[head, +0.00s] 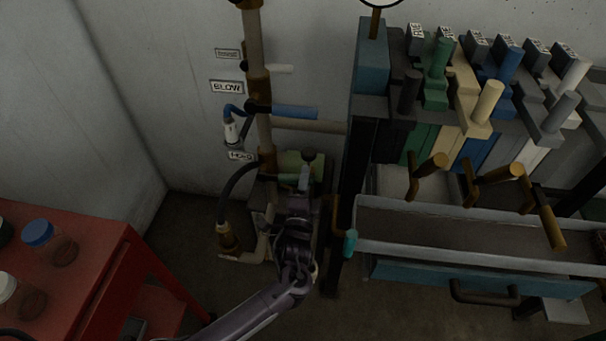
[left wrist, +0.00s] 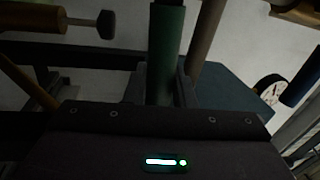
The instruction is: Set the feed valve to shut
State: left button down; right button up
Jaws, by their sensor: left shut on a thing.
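My left gripper (head: 304,182) is low beside the vertical pipe (head: 263,130), over the pump area. In the left wrist view it is shut on a green bar-shaped handle (left wrist: 166,50), which stands between the fingers. In the head view the gripper and arm hide much of this handle. Small label plates, one reading "BLOW" (head: 227,87), hang left of the pipe. No label readable as "feed" shows. My right gripper is not in view.
A red table (head: 95,235) with jars stands at the left. A rack of coloured blocks and levers (head: 470,110) and a grey trough (head: 450,230) fill the right. A round dial (left wrist: 271,88) shows in the left wrist view. Bare floor lies left of the pump.

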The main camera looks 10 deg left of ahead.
pick_arm(q)
jog(key=shift+f+m, duration=0.7)
jog(key=shift+m, duration=0.1)
jog(key=c, duration=1.3)
grip_release()
jog(key=shift+o, duration=0.2)
jog(key=shift+s, duration=0.1)
jog(key=s+f, duration=0.1)
jog(key=s, duration=0.6)
jog(key=shift+s+f+b, duration=0.25)
jog(key=shift+f+b, duration=0.05)
jog(key=shift+b, duration=0.05)
jog(key=shift+a, duration=0.1)
